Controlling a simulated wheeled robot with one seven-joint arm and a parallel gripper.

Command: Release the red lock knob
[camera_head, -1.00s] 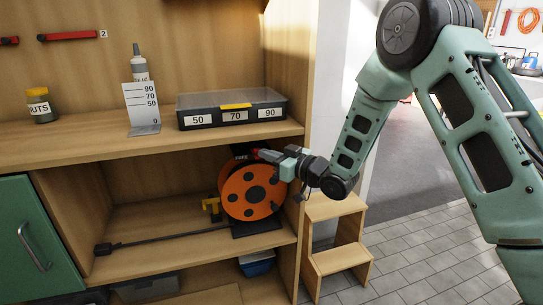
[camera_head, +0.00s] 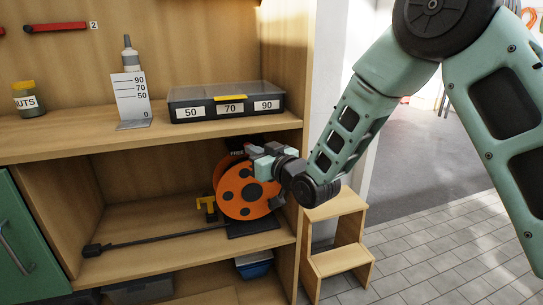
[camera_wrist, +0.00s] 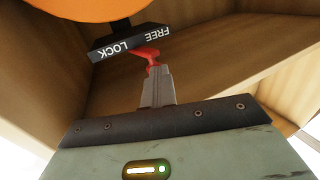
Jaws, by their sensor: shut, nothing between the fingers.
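The orange reel (camera_head: 236,197) stands on the lower shelf, with a dark label plate (camera_wrist: 131,43) at its top. In the wrist view the plate reads FREE and LOCK upside down. The red lock knob (camera_wrist: 149,55) shows beside the plate, just past my fingertips. It lies closer to the FREE end, but its exact setting is unclear. My gripper (camera_head: 256,153) is at the reel's upper right; it also shows in the wrist view (camera_wrist: 155,74). Its fingers are shut and empty, at the knob, perhaps touching it. In the head view the gripper hides the knob.
A shelf board (camera_head: 75,139) runs close above the reel, carrying a dark case (camera_head: 225,103) and a height gauge (camera_head: 131,100). A yellow clamp-like part (camera_head: 206,208) and a black rod (camera_head: 155,240) lie left of the reel. A wooden step stool (camera_head: 340,260) stands at right.

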